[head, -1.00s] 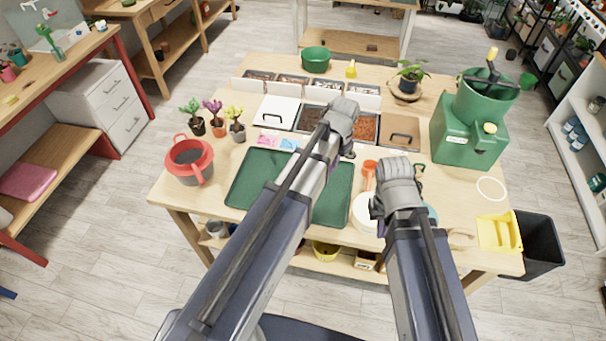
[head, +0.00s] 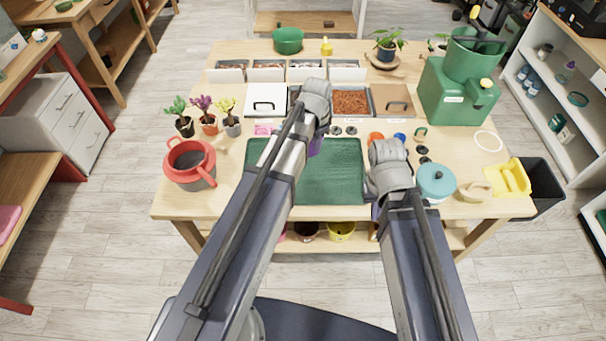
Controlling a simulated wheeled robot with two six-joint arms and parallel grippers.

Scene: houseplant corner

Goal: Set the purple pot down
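A purple patch (head: 316,147), which looks like part of the purple pot, shows just below the wrist of my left gripper (head: 315,138), over the green tray (head: 340,180). The wrist and arm cover the rest of it, so I cannot see whether the fingers grip it or whether it touches the tray. My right gripper (head: 380,198) points down at the tray's right edge. Its fingers are mostly hidden behind its wrist, with a small purple sliver beside them that I cannot identify.
A teal-lidded pot (head: 435,182) and a yellow scoop (head: 512,178) are at the right. Bins of soil (head: 350,102) lie behind. The tray's visible middle is clear.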

